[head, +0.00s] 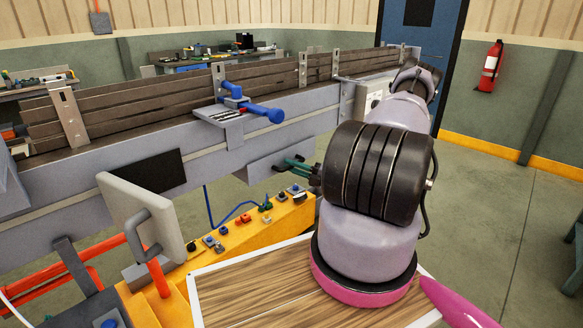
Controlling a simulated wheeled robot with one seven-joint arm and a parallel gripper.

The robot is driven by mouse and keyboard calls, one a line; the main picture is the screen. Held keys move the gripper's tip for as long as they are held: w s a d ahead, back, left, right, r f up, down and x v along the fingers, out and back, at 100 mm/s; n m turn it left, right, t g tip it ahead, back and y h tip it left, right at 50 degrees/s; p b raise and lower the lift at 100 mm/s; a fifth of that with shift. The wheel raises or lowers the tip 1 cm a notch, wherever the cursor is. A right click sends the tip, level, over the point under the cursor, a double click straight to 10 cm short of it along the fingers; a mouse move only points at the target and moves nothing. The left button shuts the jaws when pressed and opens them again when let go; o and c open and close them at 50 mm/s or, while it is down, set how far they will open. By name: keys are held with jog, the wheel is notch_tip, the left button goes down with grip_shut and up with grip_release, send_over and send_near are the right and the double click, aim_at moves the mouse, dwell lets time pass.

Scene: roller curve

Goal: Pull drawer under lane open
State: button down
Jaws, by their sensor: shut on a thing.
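The lane (280,110) is a long grey beam that runs from the left front to the back right, with dark brown boards along its top. A grey drawer (256,168) hangs under its lower edge near the middle of the view. My gripper (289,165) is at the drawer's right end, shut on what looks like its handle. Dark green, finger-like parts meet the drawer there. My arm's large wrist covers the view just right of it, so the handle itself and the exact hold are hard to make out.
A yellow control panel (220,240) with several buttons and knobs stands below the drawer. A pale screen (140,220) on an orange post is at the left. A blue clamp-like tool (250,108) sits on the lane's ledge. Open floor (490,210) lies to the right.

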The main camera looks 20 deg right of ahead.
jog(key=s+d, duration=0.2)
jog(key=s, duration=0.4)
jog(key=s+d, duration=0.2)
jog(key=s, duration=0.5)
jog(key=shift+s+d, duration=0.2)
jog(key=shift+d, duration=0.2)
jog(key=c, duration=0.8)
grip_release()
jog(key=v, duration=1.1)
jog(key=shift+w, duration=0.1)
